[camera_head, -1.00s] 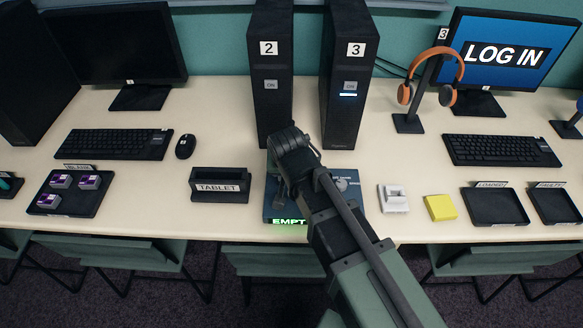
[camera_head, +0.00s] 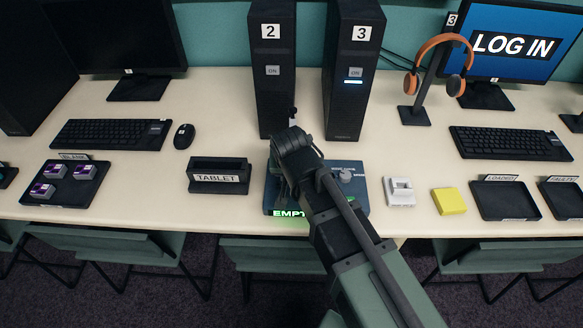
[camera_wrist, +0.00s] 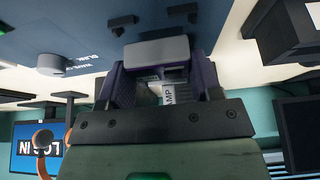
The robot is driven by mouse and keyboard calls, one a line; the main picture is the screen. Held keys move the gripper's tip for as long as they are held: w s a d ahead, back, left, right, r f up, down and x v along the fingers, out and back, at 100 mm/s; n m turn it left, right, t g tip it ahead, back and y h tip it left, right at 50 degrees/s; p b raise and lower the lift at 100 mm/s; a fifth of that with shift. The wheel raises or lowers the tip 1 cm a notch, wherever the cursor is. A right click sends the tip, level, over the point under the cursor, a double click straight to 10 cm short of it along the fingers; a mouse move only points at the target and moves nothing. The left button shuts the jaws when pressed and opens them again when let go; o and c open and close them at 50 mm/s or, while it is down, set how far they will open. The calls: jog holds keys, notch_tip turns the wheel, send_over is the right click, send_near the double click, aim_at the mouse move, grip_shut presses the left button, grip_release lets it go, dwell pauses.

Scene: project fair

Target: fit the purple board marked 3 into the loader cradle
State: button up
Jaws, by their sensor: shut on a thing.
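The loader (camera_head: 350,182) is a blue box with a dial and a lit green sign reading "EMPT", its end hidden by my arm. My gripper (camera_wrist: 158,76) is over the loader's left part; in the head view my wrist hides the fingers and the cradle. The wrist view shows it shut on a purple board (camera_wrist: 207,80) with a grey block at its far end. The board's number is not readable. The loader's blue face (camera_wrist: 60,40) lies just beyond the board, with dark clips (camera_wrist: 121,22) near it. I cannot tell whether the board touches the cradle.
A tray (camera_head: 85,193) with several purple boards stands left. A "TABLET" holder (camera_head: 218,177) is left of the loader. A white block (camera_head: 399,192), a yellow block (camera_head: 449,201) and two dark trays (camera_head: 505,199) are right. Towers 2 (camera_head: 271,95) and 3 (camera_head: 350,95) stand behind.

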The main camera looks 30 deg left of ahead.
jog(key=shift+f, duration=0.15)
jog(key=shift+f+b, duration=0.25)
jog(key=shift+b, duration=0.05)
dwell(0.6)
jog(key=shift+f+b, duration=0.35)
jog(key=shift+f, duration=0.1)
dwell(0.7)
jog(key=o, duration=1)
